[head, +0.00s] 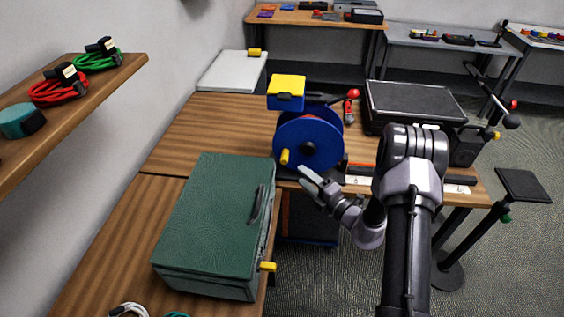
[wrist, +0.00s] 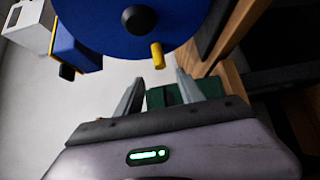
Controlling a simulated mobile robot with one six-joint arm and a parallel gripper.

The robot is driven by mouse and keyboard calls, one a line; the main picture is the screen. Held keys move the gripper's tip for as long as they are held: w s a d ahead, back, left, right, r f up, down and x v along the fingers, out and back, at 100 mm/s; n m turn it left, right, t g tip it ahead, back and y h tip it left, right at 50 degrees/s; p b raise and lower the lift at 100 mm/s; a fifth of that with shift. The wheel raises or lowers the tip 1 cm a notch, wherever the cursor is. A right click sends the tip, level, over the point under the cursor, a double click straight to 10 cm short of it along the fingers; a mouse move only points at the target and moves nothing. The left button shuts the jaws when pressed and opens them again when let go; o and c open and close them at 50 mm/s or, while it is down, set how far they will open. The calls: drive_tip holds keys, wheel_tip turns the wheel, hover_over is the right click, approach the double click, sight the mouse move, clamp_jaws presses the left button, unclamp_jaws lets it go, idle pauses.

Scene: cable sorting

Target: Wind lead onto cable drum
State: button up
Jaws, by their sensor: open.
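The blue cable drum (head: 318,148) stands upright on the wooden table, with something red showing between its flanges at the top. A yellow crank knob (head: 285,156) sticks out from its near face. In the wrist view, the blue drum face (wrist: 105,22) and black hub fill the top, and the yellow knob (wrist: 158,55) points towards me. My gripper (head: 303,174) is just below and right of the knob. In the wrist view, my gripper (wrist: 158,82) is open and empty, the knob just beyond the fingertips and between them in the picture. I cannot make out a loose lead end.
A green case (head: 215,220) with a yellow knob lies on the near table. A yellow-topped blue box (head: 286,88) is by the drum's top. A dark case (head: 415,102) stands to the right. Red and green cable coils (head: 58,88) lie on the left shelf.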

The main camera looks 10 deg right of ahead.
sight(284, 161)
drive_tip(key=b+x, duration=0.2)
drive_tip(key=x, duration=0.8)
drive_tip(key=shift+w+a, duration=0.25)
drive_tip(key=shift+w, duration=0.1)
clamp_jaws()
idle(0.7)
